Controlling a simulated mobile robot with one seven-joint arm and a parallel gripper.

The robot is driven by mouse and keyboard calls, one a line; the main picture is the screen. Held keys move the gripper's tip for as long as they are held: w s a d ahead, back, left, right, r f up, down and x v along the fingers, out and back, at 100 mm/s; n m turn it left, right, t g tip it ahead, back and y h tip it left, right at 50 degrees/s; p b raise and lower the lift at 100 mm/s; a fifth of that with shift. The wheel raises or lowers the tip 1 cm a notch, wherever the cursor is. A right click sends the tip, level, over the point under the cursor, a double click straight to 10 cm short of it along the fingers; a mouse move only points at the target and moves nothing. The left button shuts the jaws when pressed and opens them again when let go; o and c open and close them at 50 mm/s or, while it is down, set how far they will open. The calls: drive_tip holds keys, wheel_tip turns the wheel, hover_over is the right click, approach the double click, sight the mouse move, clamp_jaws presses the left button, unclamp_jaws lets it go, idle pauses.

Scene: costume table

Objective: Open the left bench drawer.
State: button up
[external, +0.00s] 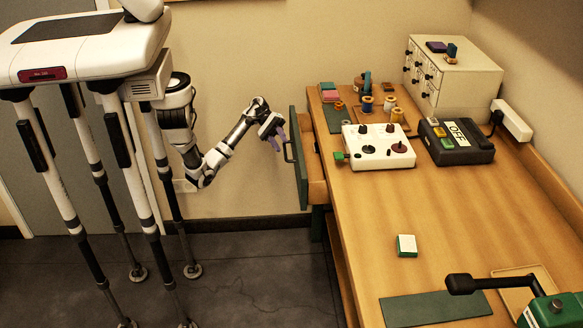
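The bench drawer (301,172) at the far end of the bench has a dark green front and stands pulled out partway from the bench's left side. Its light wooden interior shows behind the front. A dark bar handle (289,151) is on the front's outer face. My gripper (277,141) is just left of the handle and slightly above it in the picture, with its purple-grey fingers pointing down toward it. A small gap seems to show between fingers and handle. The fingers are too small to tell whether they are open or shut.
The wooden bench (370,215) carries a white control box (378,158), a black box (455,150), several thread spools and a small cabinet (450,85). A green-and-white block (406,246) lies nearer.

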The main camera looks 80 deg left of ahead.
drive_tip(key=shift+p+x, duration=0.3)
drive_tip(key=shift+x, duration=1.7)
drive_tip(key=shift+c, duration=0.4)
clamp_jaws()
